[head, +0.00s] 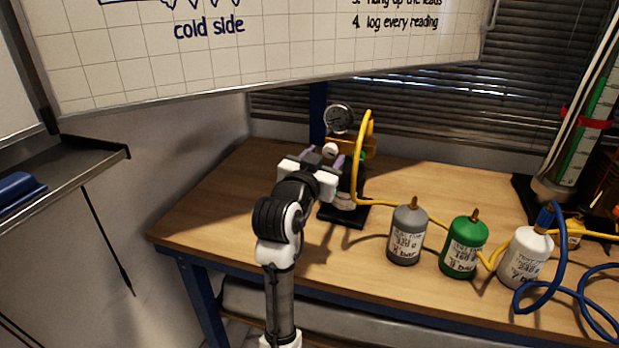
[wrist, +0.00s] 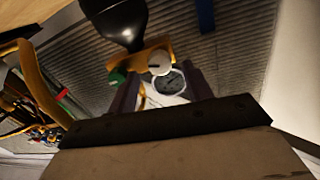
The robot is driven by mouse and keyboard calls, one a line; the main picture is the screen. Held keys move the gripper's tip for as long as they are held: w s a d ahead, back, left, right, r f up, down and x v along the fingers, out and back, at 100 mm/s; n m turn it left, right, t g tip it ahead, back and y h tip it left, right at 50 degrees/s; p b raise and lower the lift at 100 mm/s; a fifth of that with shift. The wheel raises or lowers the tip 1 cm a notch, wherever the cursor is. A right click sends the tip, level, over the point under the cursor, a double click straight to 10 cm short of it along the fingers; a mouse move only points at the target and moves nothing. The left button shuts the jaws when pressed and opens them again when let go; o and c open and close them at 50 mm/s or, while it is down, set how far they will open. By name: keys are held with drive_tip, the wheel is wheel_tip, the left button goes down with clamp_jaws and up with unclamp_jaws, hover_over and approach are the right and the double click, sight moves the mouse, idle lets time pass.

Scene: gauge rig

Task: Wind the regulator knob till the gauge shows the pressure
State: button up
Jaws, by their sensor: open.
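The round pressure gauge (head: 338,118) stands on top of the regulator at the back of the bench. Its dial also shows in the wrist view (wrist: 171,82), but the reading is too small to make out. The white regulator knob (head: 330,150) is below the gauge, on the yellow body (head: 368,147). My gripper (head: 323,156) is open, its purple fingers pointing at the knob. In the wrist view, which looks upside down, the knob (wrist: 159,62) appears between the fingertips (wrist: 162,68). I cannot tell whether they touch it.
A yellow hose (head: 358,160) loops beside the regulator. Grey (head: 407,240), green (head: 464,250) and white (head: 525,260) bottles stand to the right, with a blue hose (head: 555,285). The bench (head: 215,210) is clear at left. A whiteboard (head: 270,55) hangs above.

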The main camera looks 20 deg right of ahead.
drive_tip(key=b+v, duration=0.1)
drive_tip(key=v, duration=1)
